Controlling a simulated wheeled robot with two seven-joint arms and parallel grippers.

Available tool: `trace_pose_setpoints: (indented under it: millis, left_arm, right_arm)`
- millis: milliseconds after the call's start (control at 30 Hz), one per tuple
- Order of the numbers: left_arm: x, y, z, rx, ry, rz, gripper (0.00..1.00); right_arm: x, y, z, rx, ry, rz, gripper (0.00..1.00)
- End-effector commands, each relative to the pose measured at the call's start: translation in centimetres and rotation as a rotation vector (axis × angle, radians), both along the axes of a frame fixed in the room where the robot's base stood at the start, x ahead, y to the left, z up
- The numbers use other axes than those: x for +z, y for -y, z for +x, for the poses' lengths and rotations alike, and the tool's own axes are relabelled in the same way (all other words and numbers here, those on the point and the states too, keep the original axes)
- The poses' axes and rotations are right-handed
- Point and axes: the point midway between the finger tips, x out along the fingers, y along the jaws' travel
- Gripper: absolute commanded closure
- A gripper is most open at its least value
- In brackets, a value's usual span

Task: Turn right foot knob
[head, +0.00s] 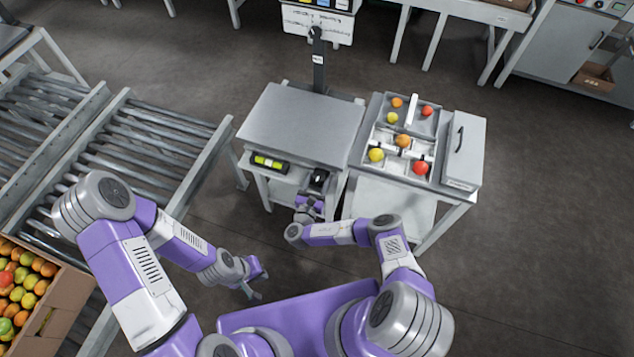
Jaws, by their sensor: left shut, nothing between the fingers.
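A grey weighing platform (302,122) sits on a low white stand, with a dark post and display behind it. I cannot make out the right foot knob; it seems hidden under the platform edge or behind my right gripper. My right gripper (317,184) is at the stand's front right corner, just below the platform edge. Its fingers are dark and partly hidden, so I cannot see whether they are open or shut or touching anything. My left gripper (255,293) is shut and empty, low over the floor, left of my body and away from the stand.
A yellow-green level-like device (269,162) lies at the stand's front left. Roller conveyors (150,135) and a tomato carton (75,305) stand left. Floor is clear right.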

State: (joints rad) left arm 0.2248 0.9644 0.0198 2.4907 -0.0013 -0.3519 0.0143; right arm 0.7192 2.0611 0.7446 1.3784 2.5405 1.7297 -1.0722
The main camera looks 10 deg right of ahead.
Motion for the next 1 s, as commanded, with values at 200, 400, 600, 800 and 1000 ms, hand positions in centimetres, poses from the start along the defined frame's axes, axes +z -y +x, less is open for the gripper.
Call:
trace_pose_setpoints:
  millis: [200,400,600,800,1000]
  left_arm:
    - [0.0,0.0,0.0,0.0,0.0,0.0,1.0]
    - [0.0,0.0,0.0,0.0,0.0,0.0,1.0]
    - [0.1,0.0,0.0,0.0,0.0,0.0,1.0]
    - [-0.2,0.0,0.0,0.0,0.0,0.0,1.0]
    - [-0.4,0.0,0.0,0.0,0.0,0.0,1.0]
  right_arm:
    - [0.0,0.0,0.0,0.0,0.002,0.0,0.24]
    - [0.1,-0.1,-0.1,0.0,0.003,-0.001,0.24]
    - [0.1,-1.6,-2.4,0.005,0.001,0.001,0.24]
    - [0.0,-3.2,-5.2,0.004,0.001,0.0,0.24]
    - [0.0,-3.9,-6.4,0.001,0.002,-0.001,0.24]
